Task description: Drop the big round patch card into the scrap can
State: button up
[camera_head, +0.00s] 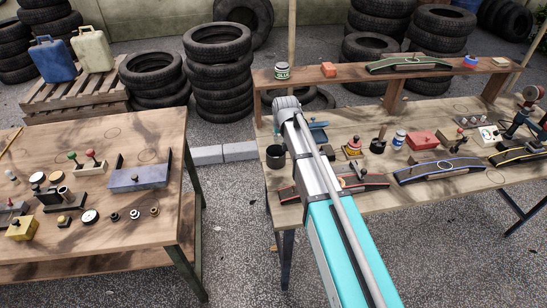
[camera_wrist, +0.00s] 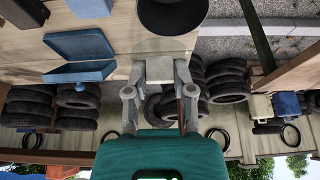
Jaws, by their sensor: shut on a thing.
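My gripper (camera_wrist: 160,68) is at the centre of the wrist view, its two fingers closed on a pale, flat, round-edged piece that looks like the patch card (camera_wrist: 164,46). The card juts out past the fingertips towards the dark can. The scrap can (camera_head: 275,157) is a dark, open cylinder at the left end of the right table, just left of my arm. It also shows at the top of the wrist view (camera_wrist: 172,14), right beyond the card. In the head view my arm hides the gripper and the card.
An open blue box (camera_wrist: 80,55) lies left of the card in the wrist view. Curved striped pieces, jars and a red box (camera_head: 421,140) stand on the right table (camera_head: 440,198). A raised shelf (camera_head: 340,82) runs behind. The left table (camera_head: 90,240) holds small parts.

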jog(key=shift+s+a, duration=0.1)
jog(key=shift+a, duration=0.05)
jog(key=shift+r, duration=0.15)
jog(key=shift+r+p, duration=0.15)
jog(key=shift+p, duration=0.15)
jog(key=r+p, duration=0.5)
jog(key=shift+d+r, duration=0.1)
jog(key=shift+d, duration=0.15)
jog(key=shift+f, duration=0.25)
jog(key=shift+f+b, duration=2.8)
jog(key=shift+b, duration=0.2)
jog(key=o, duration=0.8)
